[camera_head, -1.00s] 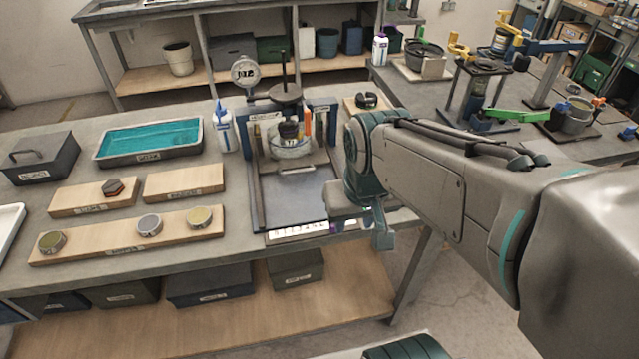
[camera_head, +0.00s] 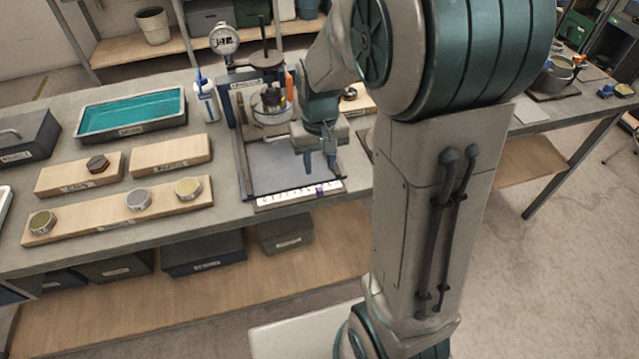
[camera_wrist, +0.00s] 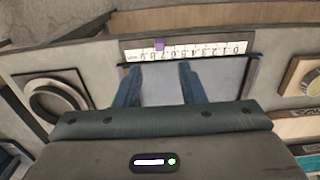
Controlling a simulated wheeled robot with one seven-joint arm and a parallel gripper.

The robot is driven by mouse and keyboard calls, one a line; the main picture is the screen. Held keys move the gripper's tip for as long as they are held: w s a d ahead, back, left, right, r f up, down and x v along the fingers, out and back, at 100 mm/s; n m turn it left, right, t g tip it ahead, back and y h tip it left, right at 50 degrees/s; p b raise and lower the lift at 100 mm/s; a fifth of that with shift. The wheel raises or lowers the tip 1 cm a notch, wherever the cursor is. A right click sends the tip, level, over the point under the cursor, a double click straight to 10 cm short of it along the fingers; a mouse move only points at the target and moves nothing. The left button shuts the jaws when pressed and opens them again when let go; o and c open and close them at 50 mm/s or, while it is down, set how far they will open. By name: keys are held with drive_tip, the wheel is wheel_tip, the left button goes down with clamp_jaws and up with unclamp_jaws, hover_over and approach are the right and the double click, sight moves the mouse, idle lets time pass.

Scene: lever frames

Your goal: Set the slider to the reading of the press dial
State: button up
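The press dial (camera_head: 224,40) is a round white gauge on a post at the back left of the press (camera_head: 262,95); its reading is too small to make out. A white scale strip (camera_head: 285,198) runs along the front edge of the press's tray and also shows in the wrist view (camera_wrist: 205,48), with its numbers upside down and 0 at the right. The purple slider (camera_wrist: 159,45) sits on this strip, roughly near 7, and shows in the head view (camera_head: 320,189). My gripper (camera_wrist: 159,66) is open and empty, pointing down, its fingers apart and short of the slider.
Wooden boards (camera_head: 120,215) with round pucks lie left of the press, with a teal-filled tray (camera_head: 130,112) behind them. A white bottle (camera_head: 205,97) stands beside the press. The bare tray floor (camera_head: 268,165) is clear. Bins (camera_head: 205,253) sit on the shelf below.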

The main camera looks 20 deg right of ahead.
sight(320, 189)
wheel_tip(320, 189, down, 9)
idle(0.3)
clamp_jaws()
